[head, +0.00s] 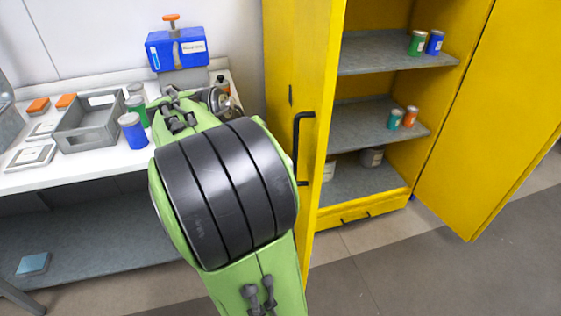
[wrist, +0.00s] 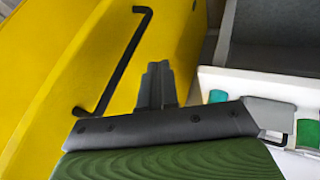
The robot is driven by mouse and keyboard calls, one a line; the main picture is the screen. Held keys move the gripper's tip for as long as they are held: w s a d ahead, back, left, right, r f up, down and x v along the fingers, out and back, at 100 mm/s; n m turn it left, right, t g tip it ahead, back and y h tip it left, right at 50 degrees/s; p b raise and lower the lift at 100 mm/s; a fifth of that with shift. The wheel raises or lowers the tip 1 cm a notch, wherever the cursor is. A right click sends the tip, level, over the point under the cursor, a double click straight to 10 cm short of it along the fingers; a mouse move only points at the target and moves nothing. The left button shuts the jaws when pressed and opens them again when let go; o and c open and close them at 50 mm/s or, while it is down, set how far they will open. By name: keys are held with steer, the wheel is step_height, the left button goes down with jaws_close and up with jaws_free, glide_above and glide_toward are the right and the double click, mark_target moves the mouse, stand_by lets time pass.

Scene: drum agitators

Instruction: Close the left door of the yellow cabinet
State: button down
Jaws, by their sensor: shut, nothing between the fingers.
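The yellow cabinet (head: 362,213) stands open at the right of the head view. Its left door (head: 292,60) stands swung out towards me, with a long black handle (head: 297,140) on it. In the wrist view, the left door (wrist: 60,70) and the handle (wrist: 118,68) fill the left side. My gripper (wrist: 158,80) is shut and empty, its fingers to the right of the handle and apart from it. In the head view my green arm lies just left of the door and hides the gripper's fingertips. I cannot tell whether they touch the door.
The right door (head: 500,120) also stands open. Small cans (head: 417,43) sit on the cabinet's grey shelves. At left, a white bench (head: 20,182) holds a grey crate (head: 90,128), a blue can (head: 132,130) and a blue machine (head: 178,48). Floor is clear before the cabinet.

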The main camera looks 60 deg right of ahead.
mark_target(296, 134)
steer(key=s+d+f+b, duration=0.2)
steer(key=s+d+f, duration=0.1)
steer(key=d, duration=0.2)
steer(key=shift+d+f, duration=0.3)
steer(key=shift+f, duration=0.1)
